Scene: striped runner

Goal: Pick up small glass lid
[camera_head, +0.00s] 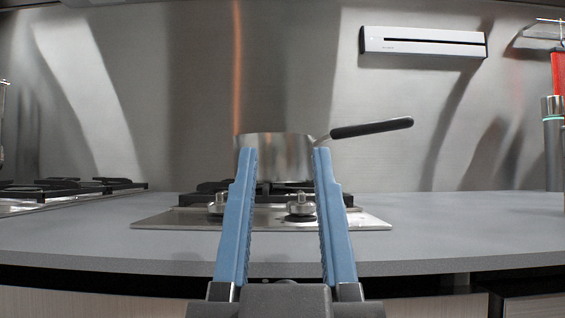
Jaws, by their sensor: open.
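I cannot make out a small glass lid in this view. A steel saucepan (285,160) with a black handle (371,128) pointing right stands on a small gas hob (160,218). The top of the pan is seen almost edge-on, so I cannot tell whether a lid lies on it. My gripper (286,152) points forward with its two blue fingers apart and nothing visibly held between them. The fingers overlap the pan's left and right sides in the picture; I cannot tell how far in front of it they are.
The grey counter (460,226) is clear right of the hob, and its front edge crosses below. Another hob (75,188) lies at left. A white dispenser (422,42) hangs on the metal wall. A grey bottle (553,145) stands at far right.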

